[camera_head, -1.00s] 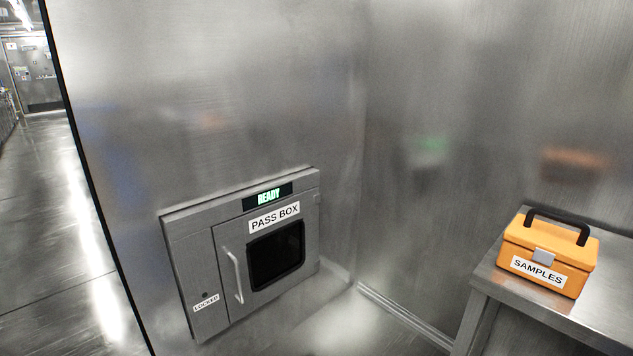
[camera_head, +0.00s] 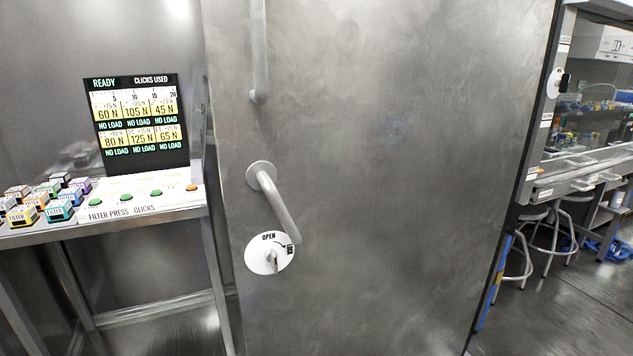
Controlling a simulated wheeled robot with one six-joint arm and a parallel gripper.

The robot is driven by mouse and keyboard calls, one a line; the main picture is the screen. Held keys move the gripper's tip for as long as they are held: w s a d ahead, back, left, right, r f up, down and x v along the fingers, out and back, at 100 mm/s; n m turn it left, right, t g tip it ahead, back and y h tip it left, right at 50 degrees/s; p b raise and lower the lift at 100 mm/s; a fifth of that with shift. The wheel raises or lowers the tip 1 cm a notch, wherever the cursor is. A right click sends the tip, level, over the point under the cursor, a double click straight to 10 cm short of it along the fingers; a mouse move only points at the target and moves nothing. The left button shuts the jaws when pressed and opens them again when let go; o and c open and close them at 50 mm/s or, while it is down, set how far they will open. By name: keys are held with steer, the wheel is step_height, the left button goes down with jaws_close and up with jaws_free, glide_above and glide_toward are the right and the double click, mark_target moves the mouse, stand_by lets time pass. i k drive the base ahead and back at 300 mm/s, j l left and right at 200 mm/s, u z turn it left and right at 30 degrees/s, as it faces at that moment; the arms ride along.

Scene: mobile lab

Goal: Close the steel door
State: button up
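The steel door (camera_head: 390,170) fills the middle of the head view as a tall brushed panel standing across the view. A lever handle (camera_head: 276,205) sticks out near its left edge and slants down to the right. Below the lever is a round white dial (camera_head: 269,253) marked OPEN and LOCK, with a small turn piece on it. A vertical pull bar (camera_head: 259,50) is above the lever. A gap to the lab shows past the door's right edge. My gripper is not in view.
At left, a steel table (camera_head: 150,214) carries a filter press with green buttons, a display board (camera_head: 138,122) and several small filter boxes (camera_head: 40,200). Beyond the door at right are lab benches (camera_head: 585,165), stools (camera_head: 545,235) and open floor.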

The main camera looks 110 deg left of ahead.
mark_target(392, 135)
steer(key=u, duration=2.9)
